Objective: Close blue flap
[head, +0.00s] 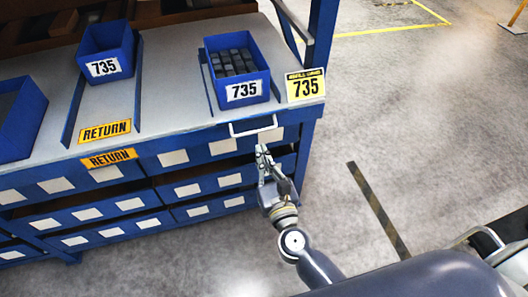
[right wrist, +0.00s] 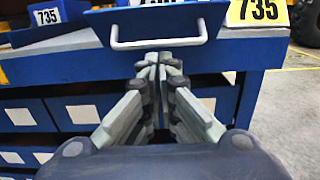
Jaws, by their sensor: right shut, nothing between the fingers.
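The blue flap (right wrist: 190,18) is on the front of the blue rack, below its top deck at the right end. In the right wrist view it looks tipped outward at the top, but how far is hard to tell. A white bar handle (head: 253,127) is on it; the handle also shows in the right wrist view (right wrist: 158,44). My right gripper (head: 262,150) is shut and empty. It is just below the handle and in front of the rack, with a seeming small gap to the handle. My left gripper is not in view.
Blue bins labelled 735 and RETURN lanes are on the grey deck; one bin (head: 236,72) holds dark blocks. A yellow 735 sign (head: 306,86) stands at the deck's corner beside a blue post (head: 322,35). Drawers with white labels (head: 187,190) lie below. The floor at right is open.

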